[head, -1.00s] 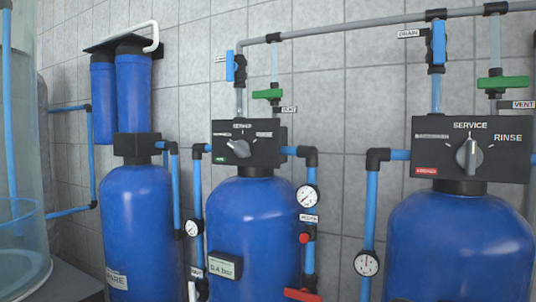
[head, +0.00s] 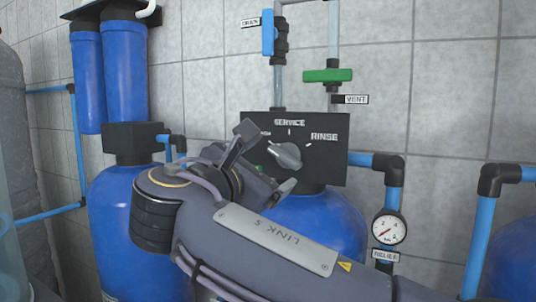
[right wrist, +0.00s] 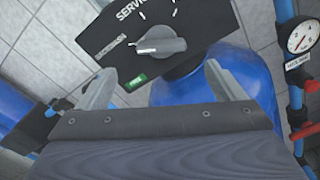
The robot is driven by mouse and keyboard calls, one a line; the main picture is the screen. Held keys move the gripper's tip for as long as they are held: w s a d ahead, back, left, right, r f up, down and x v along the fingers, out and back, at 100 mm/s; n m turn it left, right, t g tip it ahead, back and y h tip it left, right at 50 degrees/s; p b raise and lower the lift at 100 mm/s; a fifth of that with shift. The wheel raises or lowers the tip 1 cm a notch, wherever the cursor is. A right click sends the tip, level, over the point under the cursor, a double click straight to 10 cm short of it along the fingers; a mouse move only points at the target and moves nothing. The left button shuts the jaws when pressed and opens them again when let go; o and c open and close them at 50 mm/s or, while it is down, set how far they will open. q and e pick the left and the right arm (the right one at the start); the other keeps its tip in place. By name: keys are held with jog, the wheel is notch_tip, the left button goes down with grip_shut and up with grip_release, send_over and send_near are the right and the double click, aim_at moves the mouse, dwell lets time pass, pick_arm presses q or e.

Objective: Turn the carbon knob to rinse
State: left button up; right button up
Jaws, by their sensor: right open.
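The grey knob (head: 286,156) sits on a black valve head (head: 318,165) with a small green label, on top of a blue tank (head: 325,222). The labels SERVICE at the top and RINSE at the right can be read. The knob's narrow end points left, toward a third label; the right wrist view shows the knob (right wrist: 160,45) the same way. My right gripper (head: 270,152) is open in front of the knob, with its fingers apart on either side of it and not closed on it. It also shows in the right wrist view (right wrist: 162,70). My left gripper is out of view.
A blue valve handle (head: 268,33) and a green vent handle (head: 327,75) stand above the valve head. A pressure gauge (head: 389,228) and blue pipes are at the right. Another blue tank (head: 130,225) stands at the left. The tiled wall is close behind.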

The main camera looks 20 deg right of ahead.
aim_at(282, 159)
jog(key=p+x, duration=0.1)
jog(key=x, duration=0.6)
jog(key=shift+d+p, duration=0.25)
jog(key=shift+p, duration=0.15)
jog(key=c, duration=1)
